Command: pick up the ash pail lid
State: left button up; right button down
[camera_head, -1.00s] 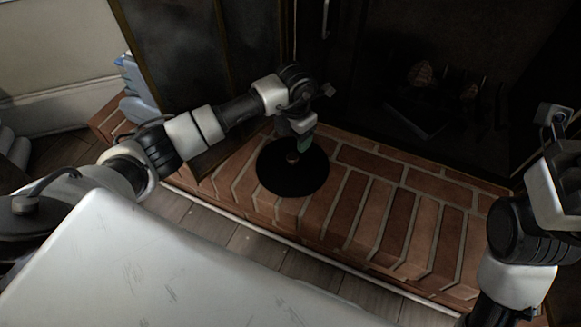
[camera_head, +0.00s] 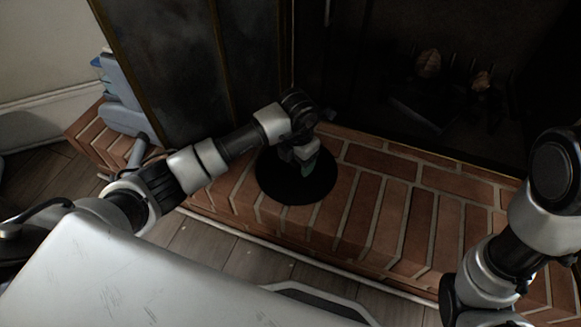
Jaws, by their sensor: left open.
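The ash pail lid is a round black disc (camera_head: 294,191) lying on the brick hearth, near its front edge. My left gripper (camera_head: 307,167) points down over the lid's upper middle, and its greenish fingertips cover the lid's centre and the knob. It is open; whether the fingers stand around the knob or above it cannot be told. My right arm comes in at the right edge, and its gripper is not in the picture.
The brick hearth (camera_head: 405,215) has free room right of the lid. Behind it is the dark firebox with log-like pieces (camera_head: 428,64). A dark framed screen (camera_head: 165,65) stands behind my left arm. A grey-blue object (camera_head: 122,105) sits at the hearth's left end.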

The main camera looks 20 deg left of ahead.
pick_arm(q)
jog(key=c, duration=1.1)
jog(key=shift+o, duration=0.2)
